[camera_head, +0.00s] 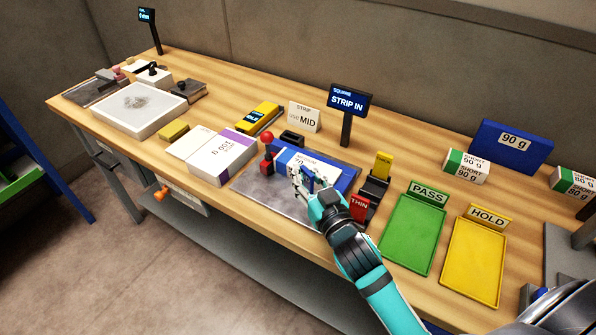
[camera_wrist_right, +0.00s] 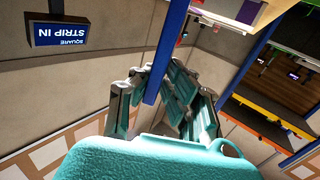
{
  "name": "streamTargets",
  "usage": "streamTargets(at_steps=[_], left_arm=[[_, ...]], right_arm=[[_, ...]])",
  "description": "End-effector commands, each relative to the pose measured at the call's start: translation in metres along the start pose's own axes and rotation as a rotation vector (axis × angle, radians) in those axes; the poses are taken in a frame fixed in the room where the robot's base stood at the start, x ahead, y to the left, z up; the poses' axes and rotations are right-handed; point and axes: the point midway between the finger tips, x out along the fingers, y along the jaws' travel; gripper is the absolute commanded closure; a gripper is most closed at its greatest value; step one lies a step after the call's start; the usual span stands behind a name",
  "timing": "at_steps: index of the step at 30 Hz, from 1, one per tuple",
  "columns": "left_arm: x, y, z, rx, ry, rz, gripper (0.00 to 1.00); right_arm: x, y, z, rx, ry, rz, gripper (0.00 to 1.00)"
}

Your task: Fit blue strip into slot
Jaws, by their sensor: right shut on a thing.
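A blue strip (camera_wrist_right: 170,48) runs between the fingers of my right gripper (camera_wrist_right: 160,92) in the wrist view. The gripper is shut on it. In the head view my right gripper (camera_head: 308,187) is low over the near side of a blue squaring fixture (camera_head: 343,178), in front of a white ream (camera_head: 296,158). The gripper hides much of the strip there, and I cannot make out the slot or whether the strip touches it. My left gripper is not in view.
A grey plate (camera_head: 262,189) lies under the fixture, with a red-knobbed clamp (camera_head: 267,150) at its left. A strip rack (camera_head: 374,190) stands close at the right. Green PASS (camera_head: 410,232) and yellow HOLD (camera_head: 472,262) trays lie further right. A display (camera_head: 347,101) reads "STRIP IN".

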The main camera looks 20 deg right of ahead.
Motion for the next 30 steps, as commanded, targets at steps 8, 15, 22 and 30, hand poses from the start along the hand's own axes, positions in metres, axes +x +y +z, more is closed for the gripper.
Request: streamTargets(at_steps=[8,15,22,30], left_arm=[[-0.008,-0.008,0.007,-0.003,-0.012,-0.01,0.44],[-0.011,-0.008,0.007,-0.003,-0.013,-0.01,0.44],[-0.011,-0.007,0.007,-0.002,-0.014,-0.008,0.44],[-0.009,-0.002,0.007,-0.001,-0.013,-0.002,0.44]], right_arm=[[0.034,0.003,0.005,0.0,-0.001,0.001,1.0],[0.033,0.003,0.035,0.001,-0.004,0.001,1.0],[0.033,0.003,0.039,0.001,0.0,0.0,1.0],[0.033,0.003,0.042,0.0,-0.001,0.0,0.82]])
